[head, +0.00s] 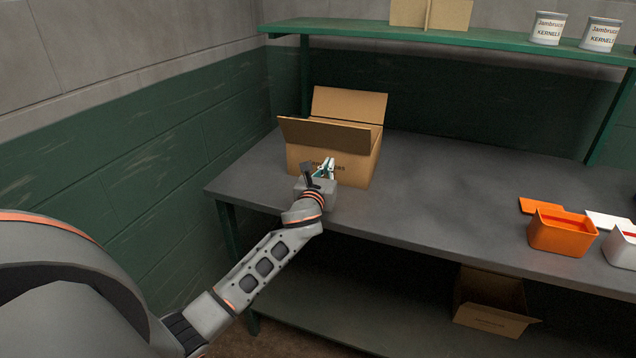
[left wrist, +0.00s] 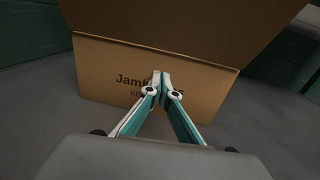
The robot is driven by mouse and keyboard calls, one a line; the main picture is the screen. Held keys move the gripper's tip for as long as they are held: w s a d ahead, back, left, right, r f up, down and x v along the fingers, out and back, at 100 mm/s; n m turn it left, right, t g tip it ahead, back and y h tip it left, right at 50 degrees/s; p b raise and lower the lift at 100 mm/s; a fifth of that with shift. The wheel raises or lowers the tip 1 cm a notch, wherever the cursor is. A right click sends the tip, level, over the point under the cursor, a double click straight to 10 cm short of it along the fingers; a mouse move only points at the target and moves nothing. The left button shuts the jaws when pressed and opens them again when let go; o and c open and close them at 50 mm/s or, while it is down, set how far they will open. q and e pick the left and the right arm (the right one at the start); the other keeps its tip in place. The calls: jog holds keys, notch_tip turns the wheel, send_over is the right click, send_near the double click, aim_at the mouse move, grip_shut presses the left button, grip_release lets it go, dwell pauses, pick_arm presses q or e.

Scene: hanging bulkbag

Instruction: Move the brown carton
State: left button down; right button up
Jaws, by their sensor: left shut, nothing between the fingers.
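The brown carton (head: 358,166) stands upright on the grey bench top near its left end, with its flaps open. Its printed front face also shows in the left wrist view (left wrist: 105,72), straight ahead of the fingers. My left gripper (head: 326,163) is in front of that face, and its fingertips (left wrist: 160,75) are shut together with nothing between them. They overlap the print in both views; I cannot tell whether they touch the cardboard. The inside of the carton is hidden. My right gripper is not in view.
An orange bin (head: 562,232) and a white bin (head: 621,248) stand at the right of the bench (head: 440,190). Bench space right of the carton is clear. A green shelf (head: 450,38) above holds two cans (head: 548,28) and cardboard. Another open carton (head: 490,304) lies on the lower shelf.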

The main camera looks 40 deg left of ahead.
pick_arm(q)
jog(key=b+x, duration=0.1)
jog(key=x, duration=0.8)
jog(key=shift+w+a+f+b, duration=0.1)
jog(key=shift+f+b, duration=0.1)
jog(key=shift+b, duration=0.1)
jog(key=shift+w+a+r, duration=0.1)
jog(key=shift+w, duration=0.15)
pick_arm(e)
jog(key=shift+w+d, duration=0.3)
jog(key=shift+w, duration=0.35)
pick_arm(q)
jog(key=shift+s, duration=0.1)
